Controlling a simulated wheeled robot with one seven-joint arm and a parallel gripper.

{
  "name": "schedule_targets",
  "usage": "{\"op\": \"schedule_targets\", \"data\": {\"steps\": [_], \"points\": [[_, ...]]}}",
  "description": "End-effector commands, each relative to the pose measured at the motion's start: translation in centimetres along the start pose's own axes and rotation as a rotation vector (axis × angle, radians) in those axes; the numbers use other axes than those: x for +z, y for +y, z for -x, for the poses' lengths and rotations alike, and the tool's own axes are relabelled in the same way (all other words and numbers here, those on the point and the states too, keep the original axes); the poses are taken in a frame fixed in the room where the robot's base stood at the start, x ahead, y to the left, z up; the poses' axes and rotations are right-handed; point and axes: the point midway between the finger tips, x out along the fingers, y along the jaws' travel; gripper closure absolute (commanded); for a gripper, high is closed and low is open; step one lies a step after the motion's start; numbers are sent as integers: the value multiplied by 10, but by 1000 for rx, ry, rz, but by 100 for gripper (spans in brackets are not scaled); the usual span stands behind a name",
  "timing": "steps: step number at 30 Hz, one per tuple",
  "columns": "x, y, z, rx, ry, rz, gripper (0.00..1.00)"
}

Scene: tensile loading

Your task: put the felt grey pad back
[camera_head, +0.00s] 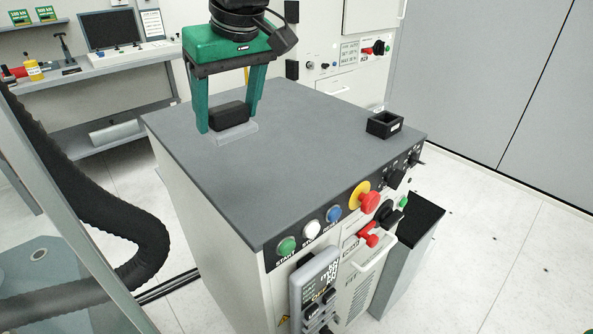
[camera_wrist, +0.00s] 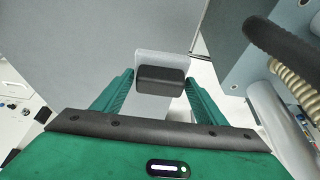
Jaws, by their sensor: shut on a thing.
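A black block (camera_head: 229,115) sits between the fingers of my gripper (camera_head: 229,119), above the left back part of the grey cabinet top. A light grey flat pad (camera_head: 240,132) shows under and beside the block, at the cabinet top. In the wrist view the black block (camera_wrist: 160,79) is between the two green fingertips, with the light grey pad (camera_wrist: 160,57) showing beyond it. My gripper is shut on the black block. I cannot tell whether the block and pad are joined, or whether the pad touches the top.
A small open black box (camera_head: 384,124) with a label stands near the right corner of the cabinet top (camera_head: 290,160). Buttons and a red knob (camera_head: 369,202) line the front edge. A black corrugated hose (camera_head: 105,215) hangs at left. The middle of the top is clear.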

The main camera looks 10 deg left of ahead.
Motion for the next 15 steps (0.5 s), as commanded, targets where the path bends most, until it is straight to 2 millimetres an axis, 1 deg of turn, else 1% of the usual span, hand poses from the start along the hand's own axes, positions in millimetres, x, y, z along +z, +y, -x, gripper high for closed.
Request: {"op": "schedule_targets", "data": {"steps": [12,15], "points": [[60,64,-25,1,-1,-3,55],[73,76,-30,-1,-1,-3,55]]}}
